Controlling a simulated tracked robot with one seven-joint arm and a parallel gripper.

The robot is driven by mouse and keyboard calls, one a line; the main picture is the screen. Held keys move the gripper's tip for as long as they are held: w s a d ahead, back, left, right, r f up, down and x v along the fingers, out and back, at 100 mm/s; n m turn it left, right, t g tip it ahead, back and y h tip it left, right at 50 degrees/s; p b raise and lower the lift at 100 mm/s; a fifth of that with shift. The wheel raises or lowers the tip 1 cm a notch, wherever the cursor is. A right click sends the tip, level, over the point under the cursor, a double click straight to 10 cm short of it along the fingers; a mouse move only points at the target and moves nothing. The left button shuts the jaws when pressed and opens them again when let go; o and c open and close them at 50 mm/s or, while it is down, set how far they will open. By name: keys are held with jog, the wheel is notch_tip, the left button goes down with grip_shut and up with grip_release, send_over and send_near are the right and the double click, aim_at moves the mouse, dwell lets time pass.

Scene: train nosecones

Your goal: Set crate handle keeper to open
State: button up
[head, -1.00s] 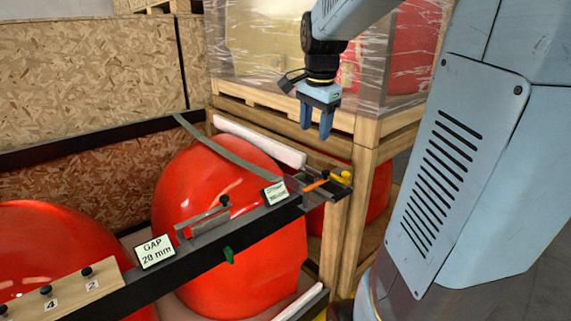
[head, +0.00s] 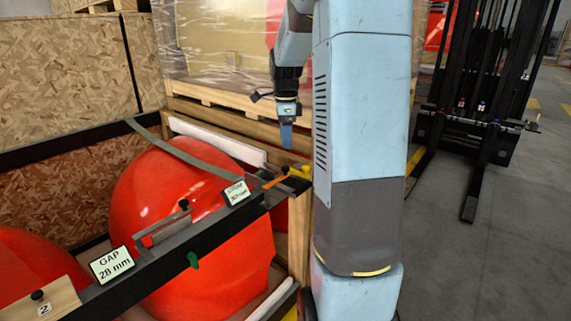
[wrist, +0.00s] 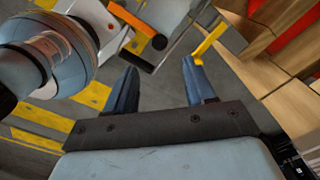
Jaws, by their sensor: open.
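At the right end of the crate's black front rail (head: 215,228) is an orange lever (head: 275,181) with a yellow piece (head: 298,172) beside it. Which of these is the handle keeper I cannot tell for sure. In the wrist view the orange lever (wrist: 132,18) has a black end and lies over a grey plate, and the yellow piece (wrist: 208,45) shows close to the right fingertip. My gripper (head: 286,146) is open and empty, pointing down above the lever and the yellow piece. It also shows in the wrist view (wrist: 157,66). Any contact with the yellow piece is unclear.
Red nosecones (head: 190,215) sit in the crate under a grey strap (head: 185,150). A "GAP 28 mm" sign (head: 111,265) and a smaller sign (head: 236,193) stand on the rail. A wrapped wooden crate (head: 225,60) is behind. A forklift (head: 480,110) stands right; floor there is clear.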

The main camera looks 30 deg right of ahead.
aim_at(286, 167)
notch_tip(286, 167, down, 9)
jog(key=shift+f, duration=0.2)
dwell(0.4)
grip_shut()
dwell(0.3)
